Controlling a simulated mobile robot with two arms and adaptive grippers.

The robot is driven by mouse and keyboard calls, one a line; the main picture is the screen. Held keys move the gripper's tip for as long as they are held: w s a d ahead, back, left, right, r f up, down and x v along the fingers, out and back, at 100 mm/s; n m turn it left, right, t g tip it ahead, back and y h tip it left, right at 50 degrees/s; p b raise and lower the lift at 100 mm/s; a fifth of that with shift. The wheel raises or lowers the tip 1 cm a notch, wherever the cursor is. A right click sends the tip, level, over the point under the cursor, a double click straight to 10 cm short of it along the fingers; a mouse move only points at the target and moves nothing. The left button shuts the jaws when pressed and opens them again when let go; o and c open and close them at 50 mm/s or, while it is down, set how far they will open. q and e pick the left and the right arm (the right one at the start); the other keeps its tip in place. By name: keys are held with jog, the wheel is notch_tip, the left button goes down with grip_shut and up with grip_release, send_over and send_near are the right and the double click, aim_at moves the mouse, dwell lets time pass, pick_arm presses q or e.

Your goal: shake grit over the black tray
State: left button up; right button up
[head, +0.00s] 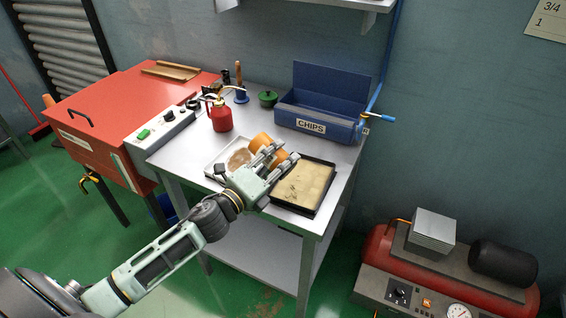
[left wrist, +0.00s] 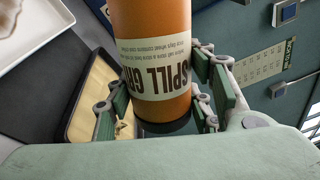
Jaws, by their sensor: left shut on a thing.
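My left gripper (head: 275,158) is shut on an orange canister (head: 261,141). The left wrist view shows the canister (left wrist: 155,45) between the fingers (left wrist: 160,95), with a cream label reading "SPILL GR…" and a dark end low in the picture. In the head view the fingers hide part of it. It appears tilted, held above the bench between two trays. The black tray (head: 318,211) lies at the bench's front right, its floor largely covered by a sandy layer (head: 304,184). The tray also shows in the left wrist view (left wrist: 79,97). My right gripper is out of view.
A white tray (head: 214,171) with a brown patch lies left of the canister. A red oil can (head: 220,116), a green lidded pot (head: 268,98) and a blue CHIPS bin (head: 327,109) stand behind on the grey bench (head: 186,152). A red cabinet (head: 120,100) adjoins left.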

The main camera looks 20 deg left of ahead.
pick_arm(q)
jog(key=shift+a, duration=1.45)
jog(key=shift+w, duration=0.1)
jog(key=shift+w, duration=2.2)
jog(key=shift+w+b, duration=0.55)
jog(key=shift+w, duration=1.7)
jog(key=shift+w+b, duration=0.55)
jog(key=shift+w, duration=1.7)
